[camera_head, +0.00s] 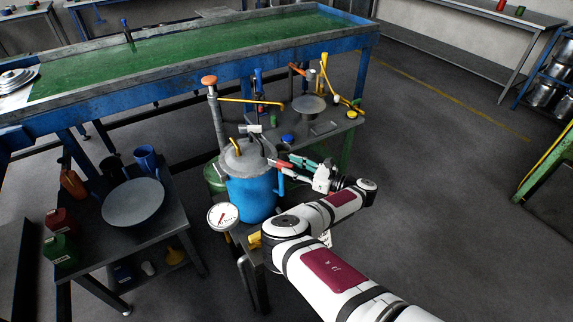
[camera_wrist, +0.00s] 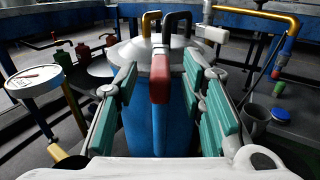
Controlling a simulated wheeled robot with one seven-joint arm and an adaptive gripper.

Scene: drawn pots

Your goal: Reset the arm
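My arm reaches from the lower right in the head view. My gripper (camera_head: 290,161), with teal finger pads, is beside the upper right side of a blue pot (camera_head: 250,197) with a grey lid (camera_head: 247,154). In the wrist view, my gripper (camera_wrist: 160,82) is open, with its pads apart on either side of the pot's red grip (camera_wrist: 160,80). There is a visible gap on the left; whether the right pad touches the grip I cannot tell. The blue pot also shows behind it in the wrist view (camera_wrist: 142,130).
A round gauge (camera_head: 223,216) stands close left of the pot. A pipe post (camera_head: 214,115) and a small dark table (camera_head: 325,128) with tools are behind. A low table (camera_head: 170,222) with a round plate is at left. A green-topped bench (camera_head: 190,60) spans the back.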

